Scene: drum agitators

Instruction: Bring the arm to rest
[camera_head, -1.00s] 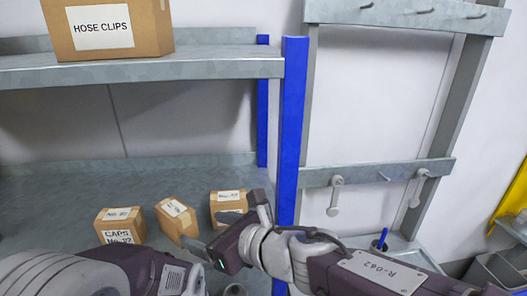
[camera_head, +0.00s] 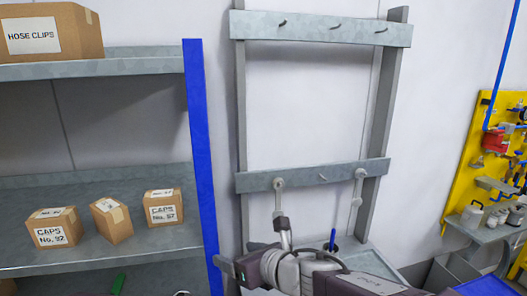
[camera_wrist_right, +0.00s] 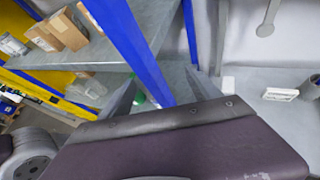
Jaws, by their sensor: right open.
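My right gripper (camera_head: 253,243) is at the bottom middle of the head view, just right of the blue shelf post (camera_head: 205,170). Its two fingers are spread, with nothing seen between them. In the right wrist view the spread fingers (camera_wrist_right: 163,88) sit either side of the blue post in the picture; whether either touches it I cannot tell. My right arm comes in from the bottom right of the head view. My left gripper is not in view.
Cartons (camera_head: 110,220) stand on the grey shelf (camera_head: 100,262), with a hose clips carton (camera_head: 75,35) above. Agitators hang from the lower rail (camera_head: 310,175) of a wall frame, behind my gripper. A yellow tool board (camera_head: 465,165) stands at the right.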

